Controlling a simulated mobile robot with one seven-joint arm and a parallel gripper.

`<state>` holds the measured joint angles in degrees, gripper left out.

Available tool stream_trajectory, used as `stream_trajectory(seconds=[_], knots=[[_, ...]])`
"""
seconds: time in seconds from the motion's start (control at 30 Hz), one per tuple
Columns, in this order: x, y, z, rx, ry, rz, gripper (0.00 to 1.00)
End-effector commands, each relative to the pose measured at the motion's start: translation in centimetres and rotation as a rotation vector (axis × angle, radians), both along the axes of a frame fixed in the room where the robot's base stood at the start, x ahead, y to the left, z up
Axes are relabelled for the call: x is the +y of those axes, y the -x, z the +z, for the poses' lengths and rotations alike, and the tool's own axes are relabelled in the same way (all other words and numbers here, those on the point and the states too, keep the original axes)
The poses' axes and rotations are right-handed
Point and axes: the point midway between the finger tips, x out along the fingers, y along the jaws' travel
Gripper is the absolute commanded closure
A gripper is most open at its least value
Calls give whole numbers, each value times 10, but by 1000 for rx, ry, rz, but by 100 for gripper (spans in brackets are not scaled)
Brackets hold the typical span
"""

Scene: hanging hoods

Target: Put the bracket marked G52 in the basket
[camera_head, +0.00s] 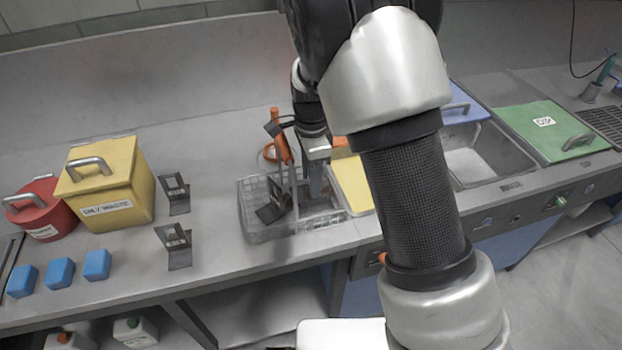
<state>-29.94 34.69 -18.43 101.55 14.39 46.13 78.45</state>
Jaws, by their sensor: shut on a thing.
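The clear, grid-walled basket (265,233) stands near the counter's front edge, mid-picture. My gripper (304,185) points down into it and is shut. A tilted dark bracket (272,206) is beside the gripper's left side, within the basket's outline; it appears to be the held thing, though the contact is hidden. Whether it touches the basket floor I cannot tell. Two more dark brackets stand on the counter to the left, one behind (176,195) and one in front (177,247). No marking on any bracket is readable, so I cannot tell which is G52.
A yellow lidded box (128,200), a red lidded pot (45,215) and blue blocks (59,273) stand at left. An orange-handled thing (282,148) is behind the basket. Sinks with blue and green lids (543,138) lie right. Counter between brackets and basket is clear.

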Motion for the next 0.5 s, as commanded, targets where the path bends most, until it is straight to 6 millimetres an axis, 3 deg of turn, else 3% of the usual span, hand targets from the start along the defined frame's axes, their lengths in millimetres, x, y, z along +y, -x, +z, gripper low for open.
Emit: stream_trajectory(seconds=[0.5], knots=[[0,-1,-11,-2,-1,-1,90]])
